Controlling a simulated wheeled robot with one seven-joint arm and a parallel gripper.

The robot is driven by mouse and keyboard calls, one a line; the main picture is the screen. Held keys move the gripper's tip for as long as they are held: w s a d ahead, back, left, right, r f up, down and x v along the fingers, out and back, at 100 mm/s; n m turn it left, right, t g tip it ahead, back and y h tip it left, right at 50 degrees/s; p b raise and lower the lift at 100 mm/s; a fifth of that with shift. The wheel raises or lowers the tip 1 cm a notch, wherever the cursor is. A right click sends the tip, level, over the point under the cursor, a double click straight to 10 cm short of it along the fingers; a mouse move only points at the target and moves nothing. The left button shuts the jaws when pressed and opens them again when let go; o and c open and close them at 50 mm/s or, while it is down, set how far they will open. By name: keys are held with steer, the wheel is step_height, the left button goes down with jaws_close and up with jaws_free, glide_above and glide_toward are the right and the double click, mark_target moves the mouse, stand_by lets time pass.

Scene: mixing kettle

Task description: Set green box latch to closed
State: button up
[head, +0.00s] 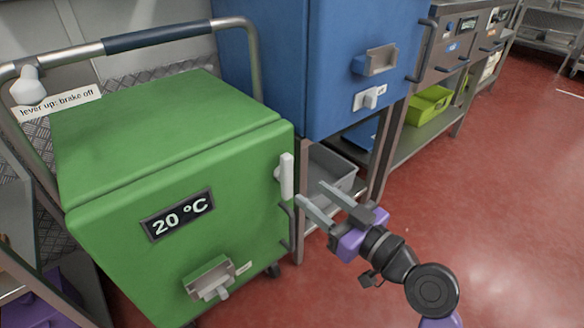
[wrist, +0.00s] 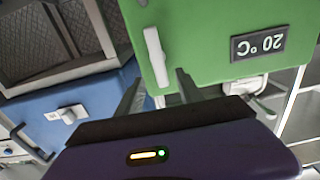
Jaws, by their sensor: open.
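The green box (head: 150,140) stands at the left with its front facing me. A white upright lever (head: 286,176) sits at the front's right edge; it looks like the latch. In the wrist view the lever (wrist: 155,55) shows as a long white bar on the green box (wrist: 205,30). A metal fitting with a pale handle (head: 210,279) is low on the front. My gripper (head: 312,191) is open and empty, just right of and slightly below the white lever. In the wrist view its fingers (wrist: 157,85) lie either side of the lever's line, with no clear contact.
A blue cabinet (head: 315,70) stands behind to the right, with a grey bin (head: 333,172) below it. A metal push rail (head: 80,52) runs above the green box. A lime tray (head: 428,105) is on a shelf farther back. The red floor (head: 480,190) is clear at right.

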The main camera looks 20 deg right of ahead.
mark_target(290, 176)
steer(key=p+x, duration=0.2)
steer(key=x, duration=0.5)
steer(key=shift+d, duration=0.1)
steer(key=shift+w+f, duration=0.1)
steer(key=shift+w, duration=0.2)
steer(key=shift+c, duration=0.2)
